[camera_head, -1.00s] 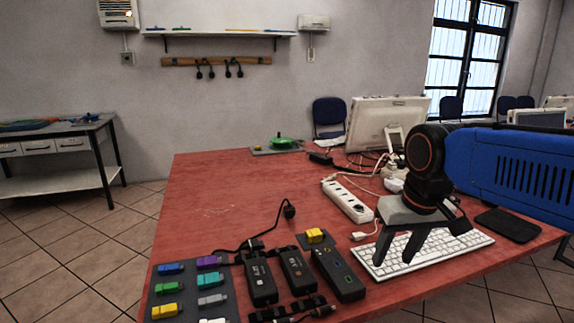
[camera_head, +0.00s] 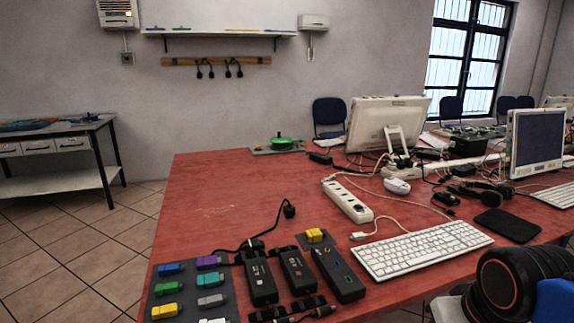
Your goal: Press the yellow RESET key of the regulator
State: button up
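Three black boxes lie side by side on the red table's near edge: a left one (camera_head: 260,283), a middle one (camera_head: 297,272) and a right one (camera_head: 338,276). The right box carries small coloured marks, one of them yellowish. I cannot read any label as RESET or tell for certain which box is the regulator. A yellow block (camera_head: 314,236) sits on a dark pad just behind the boxes. My gripper (camera_head: 446,308) shows only as a grey part at the bottom right edge, to the right of the boxes. Its fingers are out of frame.
A board with several coloured blocks (camera_head: 191,292) lies left of the boxes. A white power strip (camera_head: 347,201), a white keyboard (camera_head: 423,250) and loose cables lie to the right. A black cable plug (camera_head: 289,209) is behind the boxes. The table's left middle is clear.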

grip_shut()
dwell(1.5)
